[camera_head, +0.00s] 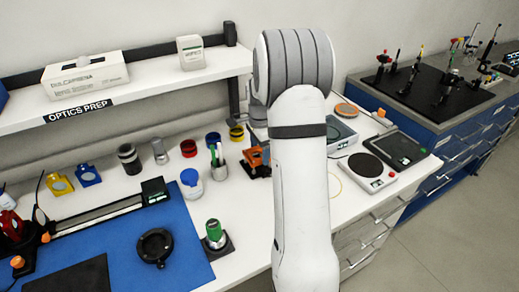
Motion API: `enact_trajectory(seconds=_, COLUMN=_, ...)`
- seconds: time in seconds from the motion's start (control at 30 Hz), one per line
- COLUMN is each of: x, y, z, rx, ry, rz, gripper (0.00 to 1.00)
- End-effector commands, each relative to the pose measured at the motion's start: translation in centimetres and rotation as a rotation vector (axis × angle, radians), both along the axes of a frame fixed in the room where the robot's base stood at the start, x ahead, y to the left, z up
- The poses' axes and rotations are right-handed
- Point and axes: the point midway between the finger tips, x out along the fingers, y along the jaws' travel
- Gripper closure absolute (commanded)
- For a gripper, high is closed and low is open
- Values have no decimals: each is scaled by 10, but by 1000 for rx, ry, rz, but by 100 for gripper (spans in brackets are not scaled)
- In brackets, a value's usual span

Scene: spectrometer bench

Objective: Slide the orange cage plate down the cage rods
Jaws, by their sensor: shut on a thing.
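My white arm fills the middle of the view and hides what lies behind it. My gripper is not in view. I cannot make out the orange cage plate or the cage rods with certainty. A small orange and black object (256,161) stands on the white bench just left of my arm, partly hidden by it. It is too small to tell what it is. Whatever my gripper holds does not show.
A pen cup (219,170) stands behind. A round-topped plate device (366,168) is at right. A black breadboard (425,94) with several posts is farther right.

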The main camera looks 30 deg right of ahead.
Motion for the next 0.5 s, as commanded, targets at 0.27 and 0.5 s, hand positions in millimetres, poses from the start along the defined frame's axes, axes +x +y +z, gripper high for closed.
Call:
enact_trajectory(seconds=0.27, x=0, y=0, z=-1, rx=0, ry=-1, rz=0, gripper=57)
enact_trajectory(seconds=0.5, x=0, y=0, z=-6, rx=0, ry=-1, rz=0, gripper=57)
